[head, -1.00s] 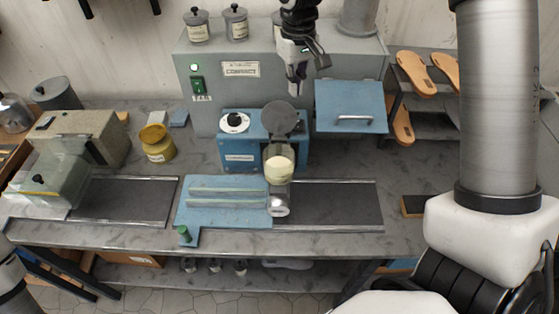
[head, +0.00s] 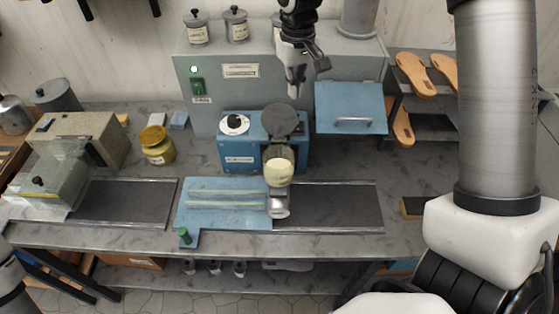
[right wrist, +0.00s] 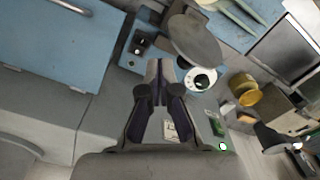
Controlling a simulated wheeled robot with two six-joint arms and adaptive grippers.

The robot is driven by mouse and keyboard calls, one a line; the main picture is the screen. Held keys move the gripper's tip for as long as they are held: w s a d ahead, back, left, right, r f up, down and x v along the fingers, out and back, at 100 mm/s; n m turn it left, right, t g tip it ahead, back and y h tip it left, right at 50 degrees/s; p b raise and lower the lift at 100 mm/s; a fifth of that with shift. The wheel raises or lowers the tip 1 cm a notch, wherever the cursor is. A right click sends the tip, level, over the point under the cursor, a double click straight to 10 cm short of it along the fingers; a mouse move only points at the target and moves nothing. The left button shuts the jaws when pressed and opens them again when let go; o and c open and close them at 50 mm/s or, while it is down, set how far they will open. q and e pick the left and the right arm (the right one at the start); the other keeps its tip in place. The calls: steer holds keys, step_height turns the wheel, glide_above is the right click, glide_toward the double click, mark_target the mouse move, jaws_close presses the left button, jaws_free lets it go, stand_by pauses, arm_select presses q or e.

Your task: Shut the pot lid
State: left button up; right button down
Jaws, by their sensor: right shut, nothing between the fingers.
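The pot lid (head: 281,120) is a dark grey round disc. It stands raised, tilted up behind the pot (head: 278,183) on the blue heater unit with a white dial (head: 240,155). Pale cream material (head: 279,166) shows in the open mouth. My right gripper (head: 294,92) points down from above, just behind and above the lid, with a small gap seen between them. Its fingers are shut and empty. In the right wrist view the fingertips (right wrist: 160,65) are beside the lid (right wrist: 193,40), which appears to their right. My left gripper is out of view.
A grey cabinet (head: 205,115) stands behind the heater, with a blue hatch with a handle (head: 350,107) to the right. A yellow jar (head: 158,150) stands to the left. A blue plate (head: 220,210) and a dark strip (head: 335,205) lie in front.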

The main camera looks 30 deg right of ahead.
steer(key=shift+w, duration=0.15)
steer(key=shift+f, duration=0.15)
steer(key=shift+f+b, duration=1.1)
steer(key=shift+f, duration=1.3)
